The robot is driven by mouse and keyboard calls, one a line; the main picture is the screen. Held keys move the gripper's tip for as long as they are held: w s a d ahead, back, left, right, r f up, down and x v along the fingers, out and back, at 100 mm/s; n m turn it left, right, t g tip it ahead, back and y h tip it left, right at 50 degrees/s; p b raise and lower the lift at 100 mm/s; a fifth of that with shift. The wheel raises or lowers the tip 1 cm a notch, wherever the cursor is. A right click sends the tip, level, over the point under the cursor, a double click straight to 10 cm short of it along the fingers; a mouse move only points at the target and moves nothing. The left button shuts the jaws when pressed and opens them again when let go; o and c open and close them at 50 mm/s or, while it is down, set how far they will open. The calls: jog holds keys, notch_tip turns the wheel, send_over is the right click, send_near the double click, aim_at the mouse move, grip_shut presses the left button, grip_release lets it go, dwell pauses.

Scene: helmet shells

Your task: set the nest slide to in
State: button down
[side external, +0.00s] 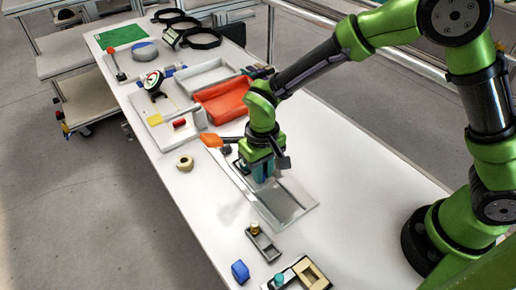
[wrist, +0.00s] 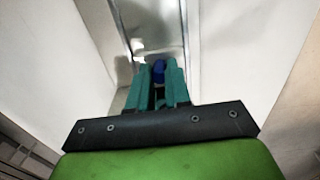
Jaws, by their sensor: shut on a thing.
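A long, flat grey track (side external: 290,207), which looks like the nest slide's bed, lies on the white table under my gripper. It also shows in the wrist view as a pale channel with metal rails (wrist: 180,25). My gripper (side external: 262,172) points down over the far part of this track. In the wrist view, its teal fingers (wrist: 158,78) are closed around a blue knob (wrist: 158,70), seemingly the slide's handle. The fingers hide the knob in the side view. How far the slide sits along its track cannot be told.
An orange bin (side external: 224,101) and an orange-headed object (side external: 211,140) stand behind and left of my gripper. A tape roll (side external: 185,162) lies left. The table right of the track is clear.

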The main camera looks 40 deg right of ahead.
jog(key=shift+w, duration=0.3)
jog(key=c, duration=1.4)
grip_release()
jog(key=o, duration=0.3)
jog(key=shift+s, duration=0.1)
jog(key=shift+o, duration=0.2)
jog(key=shift+r, duration=0.1)
notch_tip(320, 180, up, 17)
jog(key=s+d+r+m+t+y, duration=0.1)
jog(key=s+d+r+m+t, duration=0.1)
jog(key=s+d, duration=0.5)
jog(key=s+d+r+m+t+y, duration=0.1)
jog(key=s+d+t, duration=0.4)
jog(key=d, duration=0.5)
jog(key=shift+s+d+r+m, duration=0.15)
jog(key=shift+s+r+m, duration=0.35)
jog(key=shift+s+r, duration=0.35)
